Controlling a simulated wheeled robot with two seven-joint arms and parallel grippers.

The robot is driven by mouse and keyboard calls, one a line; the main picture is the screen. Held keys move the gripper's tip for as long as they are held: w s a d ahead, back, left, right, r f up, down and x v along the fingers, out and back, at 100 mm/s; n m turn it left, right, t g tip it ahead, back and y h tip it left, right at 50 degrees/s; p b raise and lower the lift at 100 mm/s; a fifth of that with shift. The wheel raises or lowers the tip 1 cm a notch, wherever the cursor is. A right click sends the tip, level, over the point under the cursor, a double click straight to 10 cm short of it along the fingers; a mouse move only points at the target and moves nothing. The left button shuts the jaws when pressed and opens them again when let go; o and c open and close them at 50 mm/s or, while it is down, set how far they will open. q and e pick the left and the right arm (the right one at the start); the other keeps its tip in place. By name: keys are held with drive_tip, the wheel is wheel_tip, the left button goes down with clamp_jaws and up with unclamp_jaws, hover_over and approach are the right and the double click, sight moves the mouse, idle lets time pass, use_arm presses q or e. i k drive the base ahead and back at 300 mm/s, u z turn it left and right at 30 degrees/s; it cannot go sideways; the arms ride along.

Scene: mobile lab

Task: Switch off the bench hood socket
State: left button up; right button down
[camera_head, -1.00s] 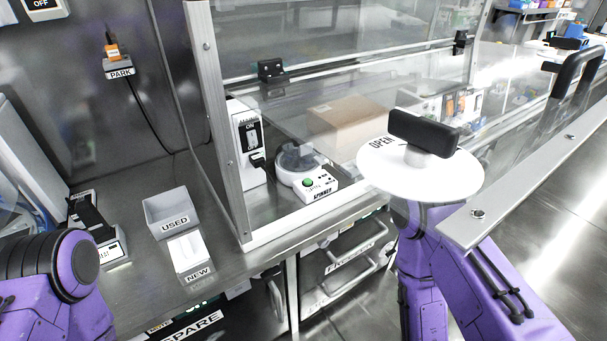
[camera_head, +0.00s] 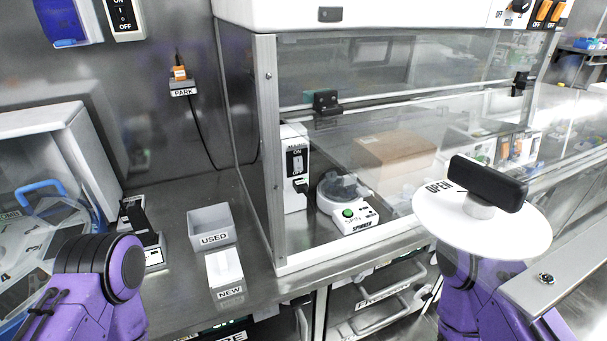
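The bench hood socket (camera_head: 294,167) is a white upright box inside the glass-fronted hood, near its left end. It has a dark rocker switch (camera_head: 295,160) marked ON above and OFF below; I cannot tell its position. A black plug (camera_head: 300,187) sits in the lower front of the box. The clear front panel (camera_head: 380,100) stands in front of that area. A purple part of my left arm shows at lower left and one of my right arm at lower right. Neither gripper shows.
A spinner (camera_head: 352,214) with a green button stands right of the socket. USED (camera_head: 211,224) and NEW (camera_head: 225,270) trays sit on the bench. A white disc (camera_head: 430,222) with a black handle, marked OPEN, overlaps my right arm. Another ON/OFF wall switch (camera_head: 123,15) is at upper left.

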sight(297, 161)
drive_tip(key=u, duration=1.4)
drive_tip(key=k, duration=0.75)
drive_tip(key=z, duration=0.85)
drive_tip(key=i, duration=0.5)
drive_tip(key=u, duration=0.05)
